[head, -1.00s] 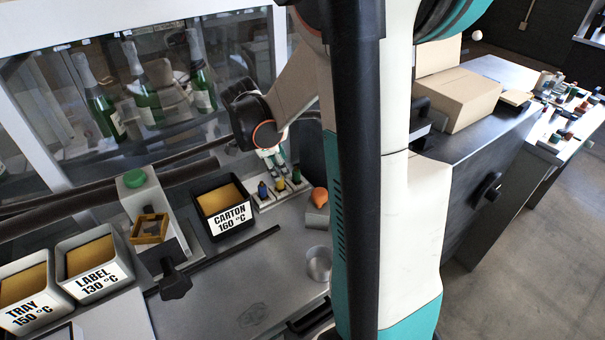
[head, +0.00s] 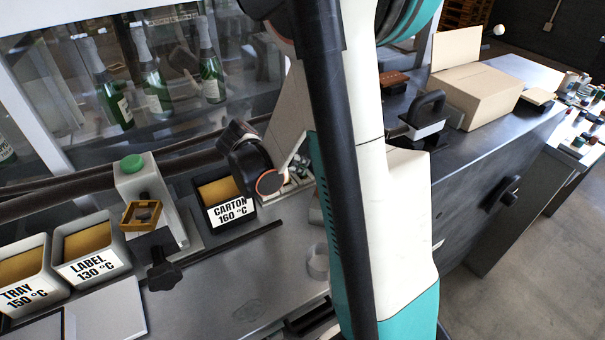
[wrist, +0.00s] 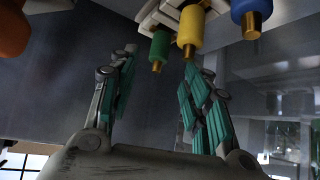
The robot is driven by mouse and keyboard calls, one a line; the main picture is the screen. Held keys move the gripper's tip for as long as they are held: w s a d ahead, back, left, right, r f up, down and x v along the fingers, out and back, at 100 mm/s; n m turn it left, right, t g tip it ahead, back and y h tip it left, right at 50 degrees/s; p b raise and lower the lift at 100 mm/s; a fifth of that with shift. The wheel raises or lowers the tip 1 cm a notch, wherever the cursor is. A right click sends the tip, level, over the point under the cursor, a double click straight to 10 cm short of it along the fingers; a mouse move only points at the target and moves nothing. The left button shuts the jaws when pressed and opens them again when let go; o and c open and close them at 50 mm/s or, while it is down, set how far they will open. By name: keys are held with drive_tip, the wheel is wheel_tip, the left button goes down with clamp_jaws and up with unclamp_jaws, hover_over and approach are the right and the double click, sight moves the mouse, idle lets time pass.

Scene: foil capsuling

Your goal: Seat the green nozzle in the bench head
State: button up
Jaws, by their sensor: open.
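The green nozzle (wrist: 159,48) shows in the wrist view with its brass tip, beside the yellow nozzle (wrist: 190,28) and the blue nozzle (wrist: 250,14) at the pale nozzle rack (wrist: 150,12). My gripper (wrist: 160,64) is open and empty. Its two teal-padded fingers stand apart, with the green nozzle showing in the gap between their tips; I cannot tell how far beyond the tips it is. I cannot clearly identify the bench head.
A station with a green button (head: 132,163) and a black knob (head: 163,272) stands left of the carton bin (head: 229,216). A cup (head: 317,262) stands in front. An orange object (wrist: 12,30) shows in the wrist view.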

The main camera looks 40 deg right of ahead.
drive_tip(key=b+x, duration=0.2)
drive_tip(key=x, duration=0.3)
drive_tip(key=shift+d+b, duration=0.3)
drive_tip(key=shift+d, duration=0.15)
clamp_jaws()
